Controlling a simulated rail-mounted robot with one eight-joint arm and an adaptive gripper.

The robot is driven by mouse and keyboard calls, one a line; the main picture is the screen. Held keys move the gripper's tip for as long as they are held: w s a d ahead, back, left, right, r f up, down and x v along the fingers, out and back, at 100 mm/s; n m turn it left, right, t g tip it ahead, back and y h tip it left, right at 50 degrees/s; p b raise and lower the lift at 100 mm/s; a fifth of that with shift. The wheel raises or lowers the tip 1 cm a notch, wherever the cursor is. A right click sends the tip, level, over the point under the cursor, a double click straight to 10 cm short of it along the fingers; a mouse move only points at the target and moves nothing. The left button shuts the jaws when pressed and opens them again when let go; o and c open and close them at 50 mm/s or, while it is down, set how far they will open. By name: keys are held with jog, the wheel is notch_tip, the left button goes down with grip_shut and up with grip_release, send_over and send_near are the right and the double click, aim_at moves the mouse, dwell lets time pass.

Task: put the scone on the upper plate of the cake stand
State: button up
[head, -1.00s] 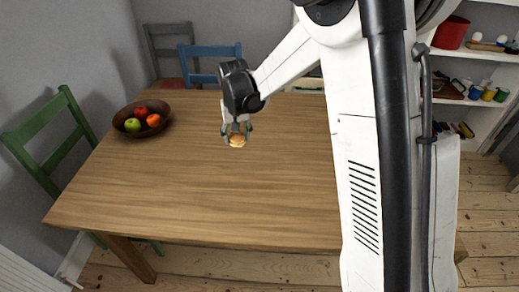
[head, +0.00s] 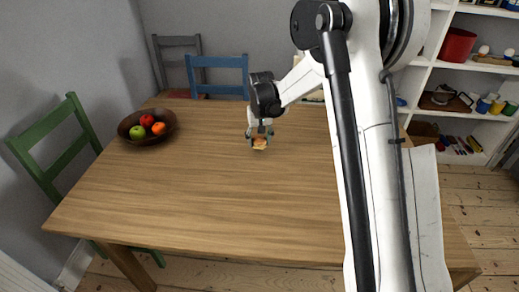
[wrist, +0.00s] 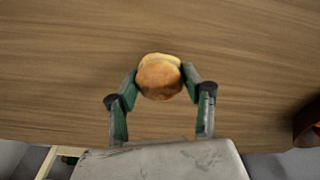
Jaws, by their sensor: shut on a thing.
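The scone (head: 260,144) is small, round and golden brown. My gripper (head: 260,135) is shut on it, over the far middle part of the wooden table. In the wrist view the scone (wrist: 159,76) sits between the two green-padded fingertips (wrist: 160,84), with a finger against each side. Bare table top lies behind it there; its exact height above the table is hard to tell. I see no cake stand in either view; my arm hides part of the table's right side.
A dark bowl (head: 166,135) with apples and an orange stands at the table's far left. The wooden table (head: 190,200) is bare in front and left. A green chair (head: 82,125), a blue chair (head: 218,62) and a grey chair stand around it. White shelves (head: 465,85) are at right.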

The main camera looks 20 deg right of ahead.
aim_at(260, 148)
jog(key=shift+f+b, duration=0.3)
jog(key=shift+f, duration=1.7)
jog(key=shift+f, duration=0.2)
jog(key=o, duration=1.1)
jog(key=shift+c, duration=0.2)
jog(key=shift+r, duration=0.15)
